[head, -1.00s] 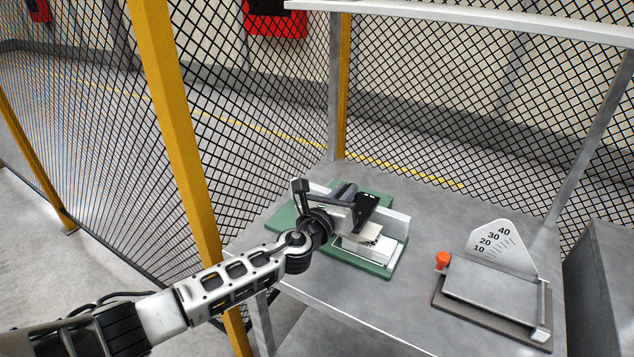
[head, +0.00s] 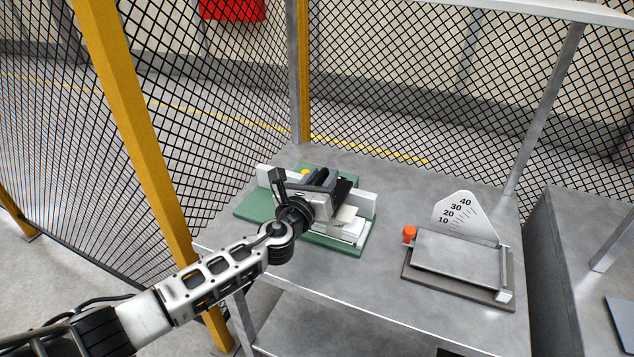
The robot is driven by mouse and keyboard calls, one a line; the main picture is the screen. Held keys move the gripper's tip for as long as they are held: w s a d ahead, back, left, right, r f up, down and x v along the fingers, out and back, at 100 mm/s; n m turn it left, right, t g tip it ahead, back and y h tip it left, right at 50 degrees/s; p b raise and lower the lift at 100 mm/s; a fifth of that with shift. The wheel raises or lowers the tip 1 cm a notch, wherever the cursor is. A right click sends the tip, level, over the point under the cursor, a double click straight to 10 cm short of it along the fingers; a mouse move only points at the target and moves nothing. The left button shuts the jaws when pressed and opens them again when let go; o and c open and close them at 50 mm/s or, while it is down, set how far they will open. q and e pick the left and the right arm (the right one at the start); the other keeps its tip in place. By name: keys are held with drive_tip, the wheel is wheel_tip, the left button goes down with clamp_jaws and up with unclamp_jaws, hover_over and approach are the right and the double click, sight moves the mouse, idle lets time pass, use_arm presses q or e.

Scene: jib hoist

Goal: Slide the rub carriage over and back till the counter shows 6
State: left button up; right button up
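The rub fixture has a green base (head: 258,207) with white side walls (head: 362,203) and stands near the back left of the grey table. A dark grey block, seemingly the rub carriage (head: 318,178), shows between the walls, partly hidden by my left gripper (head: 335,188). The gripper comes in from the front left and its dark fingers are at the carriage. I cannot tell whether they are closed on it. A white stepped block (head: 345,228) sits at the fixture's front right. I see no readable counter number. My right gripper is out of view.
A plate device (head: 460,255) with a dial marked 10 to 40 (head: 466,217) and an orange knob (head: 409,234) stands right of the fixture. A yellow post (head: 135,130) and mesh fence stand left and behind. Bare table lies between the two devices.

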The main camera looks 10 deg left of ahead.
use_arm(q)
drive_tip(key=s+a, duration=0.2)
drive_tip(key=s, duration=1.3)
drive_tip(key=shift+s+a, duration=0.35)
drive_tip(key=shift+a, duration=0.05)
